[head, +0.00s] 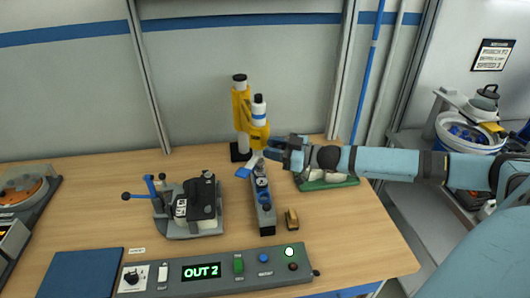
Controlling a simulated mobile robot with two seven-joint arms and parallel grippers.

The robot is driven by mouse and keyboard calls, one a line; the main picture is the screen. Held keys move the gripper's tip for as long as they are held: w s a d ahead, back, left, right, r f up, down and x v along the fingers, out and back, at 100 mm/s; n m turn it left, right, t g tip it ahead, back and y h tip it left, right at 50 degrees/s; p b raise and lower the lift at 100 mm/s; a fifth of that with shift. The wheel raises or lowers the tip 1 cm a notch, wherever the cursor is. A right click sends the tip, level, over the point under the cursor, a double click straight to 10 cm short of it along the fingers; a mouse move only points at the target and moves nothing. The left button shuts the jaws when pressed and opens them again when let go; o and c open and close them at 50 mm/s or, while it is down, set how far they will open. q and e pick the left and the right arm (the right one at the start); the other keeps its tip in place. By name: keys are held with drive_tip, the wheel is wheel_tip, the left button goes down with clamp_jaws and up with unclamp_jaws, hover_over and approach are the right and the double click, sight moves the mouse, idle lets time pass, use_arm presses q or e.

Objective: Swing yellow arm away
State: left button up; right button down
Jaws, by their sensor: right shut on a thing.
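The yellow arm (243,108) stands on a dark base at the back of the wooden bench, with a white and blue cylinder at its front end. My right gripper (267,150) reaches in from the right at the lower front end of the yellow arm and is shut on it. The exact grip point is small and partly hidden by the fingers. My left gripper is out of view.
Below the gripper is a grey rail fixture (264,216) with blue parts. A clamp device (190,210) stands left, a green tray (328,182) right, a small brass block (291,219) nearby. A control panel (215,270) reading "OUT 2" and a blue mat (82,274) lie in front.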

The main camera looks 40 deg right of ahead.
drive_tip(key=shift+w+d+r, duration=0.1)
drive_tip(key=shift+d, duration=0.15)
idle(0.3)
drive_tip(key=c, duration=0.9)
unclamp_jaws()
drive_tip(key=shift+c, duration=0.2)
drive_tip(key=shift+o, duration=0.6)
drive_tip(key=shift+d, duration=0.15)
drive_tip(key=shift+s, duration=0.3)
drive_tip(key=shift+s+d+f, duration=0.2)
drive_tip(key=shift+s, duration=0.05)
drive_tip(key=p+v, duration=0.3)
drive_tip(key=v, duration=1)
drive_tip(key=shift+w+d, duration=0.15)
drive_tip(key=shift+d, duration=0.05)
